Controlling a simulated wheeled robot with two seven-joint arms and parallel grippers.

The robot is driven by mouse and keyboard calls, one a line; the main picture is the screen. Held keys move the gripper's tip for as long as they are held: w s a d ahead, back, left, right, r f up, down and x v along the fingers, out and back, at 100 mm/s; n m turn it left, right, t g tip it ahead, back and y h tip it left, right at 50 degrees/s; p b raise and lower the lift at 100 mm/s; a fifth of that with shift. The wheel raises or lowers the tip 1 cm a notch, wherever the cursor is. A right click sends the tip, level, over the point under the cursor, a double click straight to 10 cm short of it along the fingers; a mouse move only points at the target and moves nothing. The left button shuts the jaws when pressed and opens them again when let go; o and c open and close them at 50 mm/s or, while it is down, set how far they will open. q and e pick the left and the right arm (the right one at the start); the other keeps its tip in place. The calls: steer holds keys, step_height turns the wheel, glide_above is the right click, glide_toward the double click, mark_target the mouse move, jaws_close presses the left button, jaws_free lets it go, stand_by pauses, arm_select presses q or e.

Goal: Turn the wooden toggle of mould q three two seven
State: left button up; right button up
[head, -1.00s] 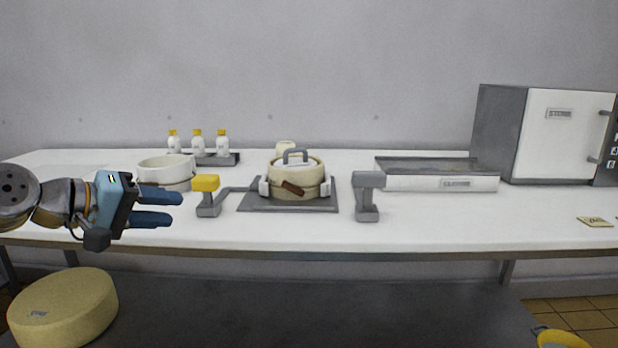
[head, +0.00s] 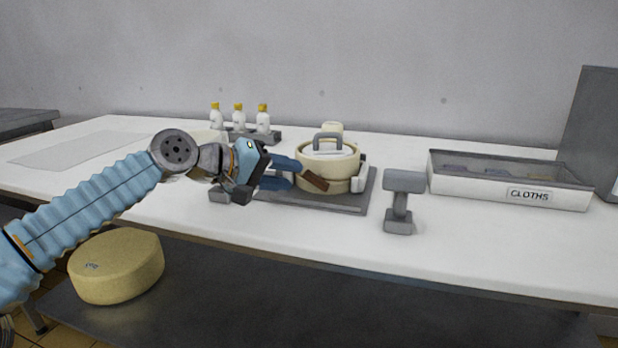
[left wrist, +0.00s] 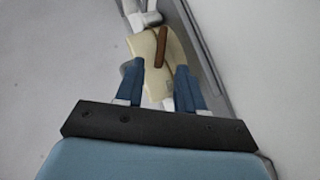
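The cream round mould (head: 329,166) stands on a grey plate (head: 370,188) on the white table, with a lid and grey handle on top. Its brown wooden toggle (head: 314,181) slants across the near side of the mould. My left gripper (head: 291,174) is open, just left of the toggle, its blue fingers pointing at the mould. In the left wrist view the toggle (left wrist: 161,47) lies ahead of the gap between the spread fingers (left wrist: 160,68), with nothing held. The mould's number cannot be read. My right gripper is not in view.
A grey T-shaped post (head: 399,202) stands right of the plate. A cloths tray (head: 508,190) is further right. A yellow cheese wheel (head: 117,266) sits on the lower shelf.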

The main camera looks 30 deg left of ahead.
mark_target(306, 177)
arm_select(q)
steer(key=x, duration=0.5)
steer(key=shift+w+d+f, duration=0.1)
steer(key=shift+w+d, duration=0.05)
steer(key=shift+w, duration=0.2)
jaws_close()
